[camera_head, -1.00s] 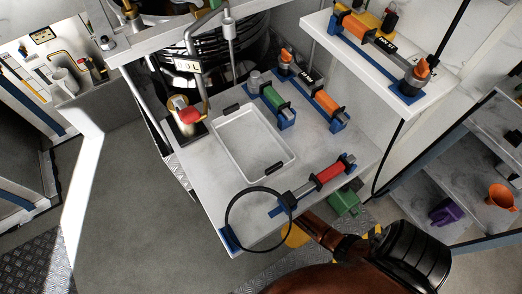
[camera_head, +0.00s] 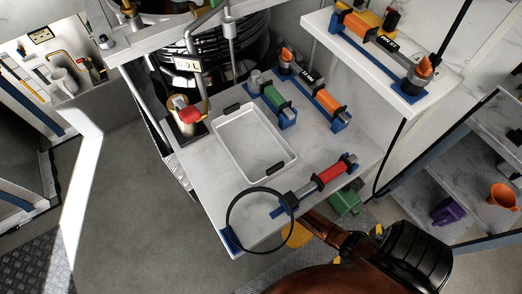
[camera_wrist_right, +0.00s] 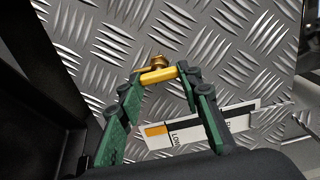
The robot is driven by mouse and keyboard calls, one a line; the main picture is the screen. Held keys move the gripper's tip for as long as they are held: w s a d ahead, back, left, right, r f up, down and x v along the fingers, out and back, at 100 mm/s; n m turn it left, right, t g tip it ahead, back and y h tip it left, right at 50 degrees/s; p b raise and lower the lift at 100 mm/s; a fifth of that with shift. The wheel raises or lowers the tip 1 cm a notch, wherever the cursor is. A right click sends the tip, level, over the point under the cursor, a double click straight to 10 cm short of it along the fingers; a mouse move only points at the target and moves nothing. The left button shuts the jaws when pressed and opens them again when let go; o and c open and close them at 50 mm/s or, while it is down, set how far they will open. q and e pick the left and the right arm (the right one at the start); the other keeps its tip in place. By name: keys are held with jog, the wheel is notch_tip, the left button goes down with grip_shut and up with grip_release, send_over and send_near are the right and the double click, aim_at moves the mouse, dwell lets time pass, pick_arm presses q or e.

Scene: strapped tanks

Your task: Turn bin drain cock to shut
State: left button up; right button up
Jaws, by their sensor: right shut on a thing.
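The bin drain cock is a small brass fitting (camera_wrist_right: 157,62) with a yellow lever (camera_wrist_right: 158,75), on a diamond-plate metal panel in the right wrist view. The lever lies nearly crosswise, its right end slightly higher in the picture. My right gripper (camera_wrist_right: 160,79) has its green-sided fingers on either side of the lever and is shut on it. In the head view my right arm reaches in from the bottom beneath the worktop, and its gripper is hidden there. My left gripper is in neither view.
A label plate (camera_wrist_right: 200,125) with an orange patch is on the panel, partly behind a finger. In the head view the worktop (camera_head: 195,165) carries a white tray (camera_head: 290,160), a black hoop (camera_head: 231,211) and strapped cylinders. A shelf unit (camera_head: 420,185) stands at right.

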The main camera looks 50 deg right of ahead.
jog(key=shift+f, duration=0.15)
jog(key=o, duration=1.2)
jog(key=shift+c, duration=0.2)
jog(key=v, duration=1.2)
jog(key=shift+s, duration=0.1)
